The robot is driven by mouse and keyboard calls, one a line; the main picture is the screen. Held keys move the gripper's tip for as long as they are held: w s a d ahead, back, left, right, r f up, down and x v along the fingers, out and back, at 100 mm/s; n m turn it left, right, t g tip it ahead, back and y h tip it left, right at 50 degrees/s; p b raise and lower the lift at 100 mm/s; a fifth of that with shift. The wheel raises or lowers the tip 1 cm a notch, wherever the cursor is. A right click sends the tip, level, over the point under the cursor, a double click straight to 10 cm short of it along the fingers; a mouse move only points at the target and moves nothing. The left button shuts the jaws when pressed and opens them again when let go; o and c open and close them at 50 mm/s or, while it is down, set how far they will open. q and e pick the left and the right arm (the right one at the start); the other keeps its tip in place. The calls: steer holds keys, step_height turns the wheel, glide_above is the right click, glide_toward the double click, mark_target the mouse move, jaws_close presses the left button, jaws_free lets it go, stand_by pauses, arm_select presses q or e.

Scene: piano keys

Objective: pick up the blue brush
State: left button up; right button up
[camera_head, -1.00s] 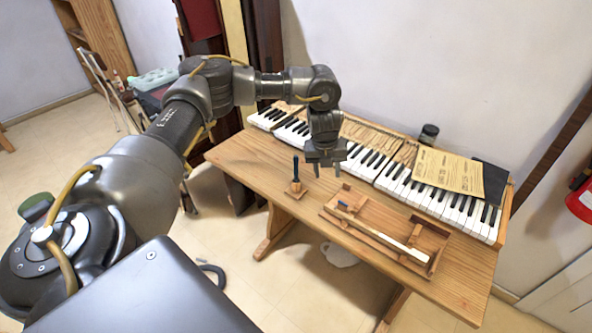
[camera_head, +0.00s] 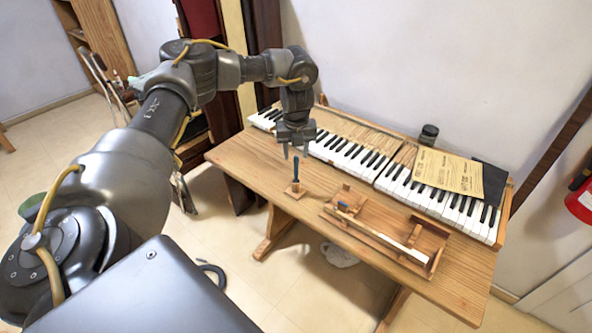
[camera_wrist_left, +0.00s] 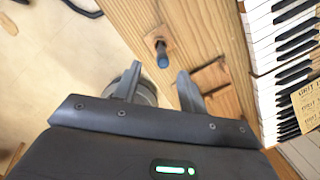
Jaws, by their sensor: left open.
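The blue brush (camera_head: 296,170) stands upright in a small square wooden holder (camera_head: 296,192) near the table's left front. Its dark blue handle points up. In the left wrist view the brush (camera_wrist_left: 162,56) shows from above, just beyond the fingertips. My left gripper (camera_head: 295,154) is open and empty, pointing down above and behind the brush, apart from it as far as I can tell. In the left wrist view its two fingers (camera_wrist_left: 158,80) are spread, with the brush roughly between their lines. My right gripper is not in view.
The wooden table (camera_head: 245,152) carries a piano keyboard (camera_head: 350,150) along the back, with yellowed paper (camera_head: 450,171) on it. A wooden tray (camera_head: 436,257) with a long pale-edged piece lies right of the brush. A dark jar (camera_head: 428,134) stands behind the keys.

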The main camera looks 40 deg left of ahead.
mark_target(296, 157)
arm_select(q)
steer(key=shift+f+p, duration=0.25)
steer(key=shift+p, duration=0.05)
steer(key=f, duration=0.1)
steer(key=f+p, duration=0.1)
steer(key=w+f, duration=0.1)
steer(key=shift+a+f, duration=0.35)
steer(key=shift+f, duration=0.45)
jaws_close()
